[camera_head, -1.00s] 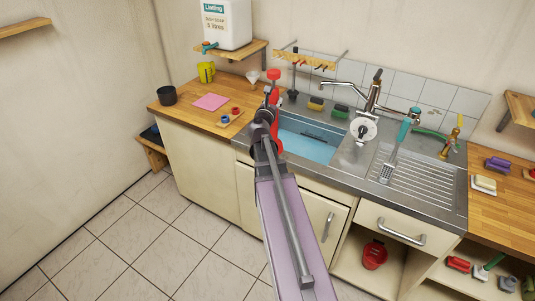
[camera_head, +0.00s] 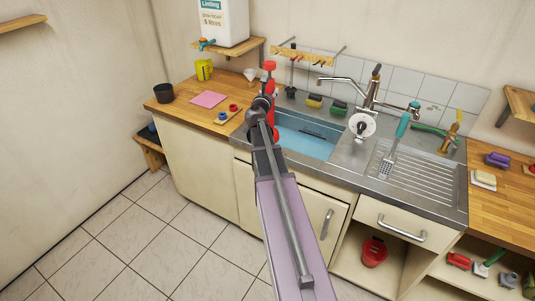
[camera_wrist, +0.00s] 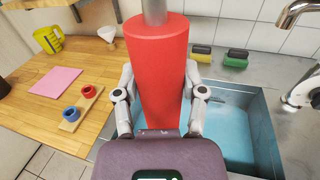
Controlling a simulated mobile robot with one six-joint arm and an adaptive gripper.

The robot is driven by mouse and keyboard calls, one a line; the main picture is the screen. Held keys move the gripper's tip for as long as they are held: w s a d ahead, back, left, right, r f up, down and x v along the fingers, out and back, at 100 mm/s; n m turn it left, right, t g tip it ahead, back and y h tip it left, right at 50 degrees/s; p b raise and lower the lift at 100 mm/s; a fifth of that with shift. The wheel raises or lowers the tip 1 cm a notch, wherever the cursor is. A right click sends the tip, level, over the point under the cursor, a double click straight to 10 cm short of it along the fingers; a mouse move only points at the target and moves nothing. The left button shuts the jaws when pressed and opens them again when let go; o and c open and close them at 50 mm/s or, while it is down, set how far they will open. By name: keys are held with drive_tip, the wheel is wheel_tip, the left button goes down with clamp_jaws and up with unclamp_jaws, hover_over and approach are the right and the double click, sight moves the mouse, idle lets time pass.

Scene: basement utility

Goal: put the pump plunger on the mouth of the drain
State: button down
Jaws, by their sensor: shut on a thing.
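The pump plunger (camera_head: 270,88) is red with a knob on top, seen upright above the left end of the sink in the head view. In the wrist view it is a thick red cylinder (camera_wrist: 158,70) with a grey shaft above it. My gripper (camera_wrist: 160,98) is shut on it, with one finger on each side. The sink basin (camera_head: 306,143) holds blue water and shows to the right of the plunger. The drain's mouth cannot be made out; the plunger and gripper hide part of the basin.
A tap (camera_head: 350,84) reaches over the basin. A white round item (camera_head: 362,126) and a teal-handled spatula (camera_head: 399,133) lie to the right. Sponges (camera_head: 327,105) sit behind. A pink cloth (camera_head: 208,99) and a small board with rings (camera_head: 229,115) lie left.

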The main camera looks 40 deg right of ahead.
drive_tip(key=w+d+f+b, duration=0.7)
drive_tip(key=w, duration=0.3)
drive_tip(key=shift+f, duration=0.2)
idle(0.3)
wheel_tip(320, 180, down, 6)
drive_tip(key=b, duration=0.6)
drive_tip(key=shift+f, duration=0.15)
drive_tip(key=shift+f+b, duration=1.85)
drive_tip(key=shift+b, duration=0.25)
